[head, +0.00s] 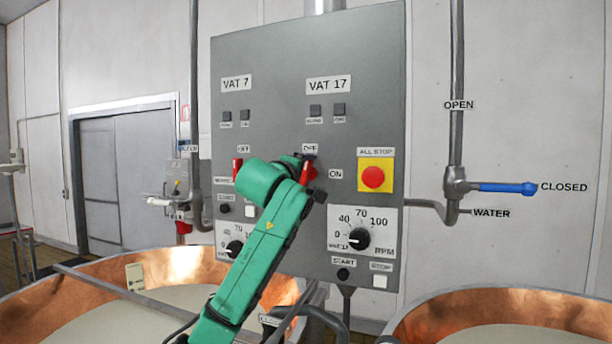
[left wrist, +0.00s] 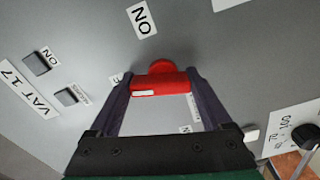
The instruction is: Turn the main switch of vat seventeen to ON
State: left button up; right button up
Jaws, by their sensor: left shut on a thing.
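The grey control panel (head: 290,60) carries a VAT 17 label (head: 328,85) on its right half. Below it is the red main switch handle (head: 309,172), with an OFF label (head: 310,148) above and an ON label (head: 335,174) to its right. My left gripper (head: 306,167) is at this handle and partly hides it. In the left wrist view the red handle (left wrist: 160,85) lies between the two fingers, shut on it. It lies across that picture, and the ON label (left wrist: 142,18) is off to its side. In the head view the handle stands roughly upright, toward OFF.
VAT 7's red switch (head: 237,168) is close on the left, beside my arm. The red all-stop button (head: 373,177) is right of the ON label. A dial (head: 359,239) sits below. Copper vats (head: 510,308) stand in front. A blue valve lever (head: 508,188) is at right.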

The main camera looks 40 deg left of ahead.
pick_arm(q)
jog(key=m, duration=0.3)
jog(key=shift+w+d+f+m, duration=0.1)
jog(key=shift+f+m, duration=0.1)
jog(key=shift+m, duration=0.2)
jog(key=m, duration=0.3)
jog(key=shift+f+m, duration=0.1)
jog(key=shift+m, duration=0.2)
jog(key=m, duration=0.3)
jog(key=shift+m+p, duration=0.3)
jog(key=shift+f+m, duration=0.15)
jog(key=shift+m, duration=1.75)
jog(key=o, duration=1.1)
jog(key=shift+o, duration=0.3)
